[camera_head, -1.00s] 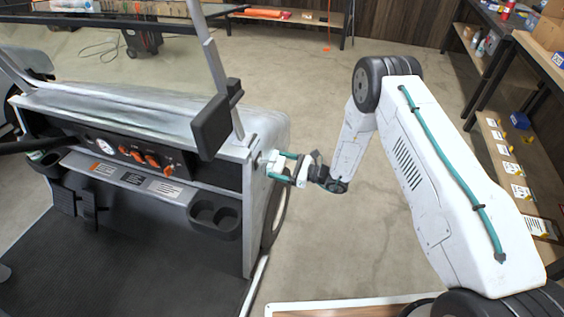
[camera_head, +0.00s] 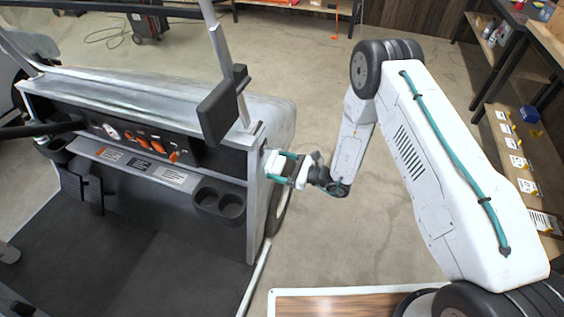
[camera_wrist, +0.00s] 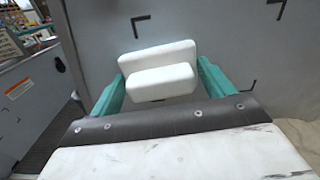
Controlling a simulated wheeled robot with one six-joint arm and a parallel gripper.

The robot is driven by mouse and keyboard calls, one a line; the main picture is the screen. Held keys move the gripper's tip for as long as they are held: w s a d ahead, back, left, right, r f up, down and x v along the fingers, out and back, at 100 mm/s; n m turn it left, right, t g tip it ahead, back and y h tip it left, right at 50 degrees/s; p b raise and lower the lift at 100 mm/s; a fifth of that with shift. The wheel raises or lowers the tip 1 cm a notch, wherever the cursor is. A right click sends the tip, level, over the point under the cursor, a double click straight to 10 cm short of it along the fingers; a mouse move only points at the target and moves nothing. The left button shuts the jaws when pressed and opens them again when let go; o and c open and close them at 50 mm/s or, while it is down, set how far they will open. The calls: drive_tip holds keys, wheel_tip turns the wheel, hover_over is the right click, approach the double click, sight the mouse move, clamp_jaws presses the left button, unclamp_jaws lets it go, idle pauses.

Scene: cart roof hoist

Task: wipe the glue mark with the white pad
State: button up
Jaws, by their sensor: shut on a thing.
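The white pad (camera_wrist: 160,75) is a thick block with a stepped front face. My gripper (camera_wrist: 163,82) is shut on it, with one teal finger at each side. In the head view, my gripper (camera_head: 284,166) holds the pad (camera_head: 273,163) beside the outer side of the cart's grey end panel (camera_head: 257,190). In the wrist view the pad is in front of this grey panel (camera_wrist: 215,35); I cannot tell if they touch. Black corner marks (camera_wrist: 141,18) show on the panel around the pad. I cannot make out the glue mark; the pad may hide it.
The cart's upright post (camera_head: 228,65) and a dark block (camera_head: 222,103) on it stand above and left of my gripper. A wheel (camera_head: 283,212) is below. A wood-topped board (camera_head: 330,304) lies at the front. Shelves (camera_head: 510,110) line the right side. Open floor lies beyond.

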drive_tip(key=shift+v, duration=2.95)
drive_tip(key=shift+d, duration=0.1)
drive_tip(key=v, duration=0.2)
drive_tip(key=shift+s+d, duration=0.2)
drive_tip(key=shift+d, duration=0.15)
drive_tip(key=shift+x, duration=3.45)
drive_tip(key=shift+x, duration=0.95)
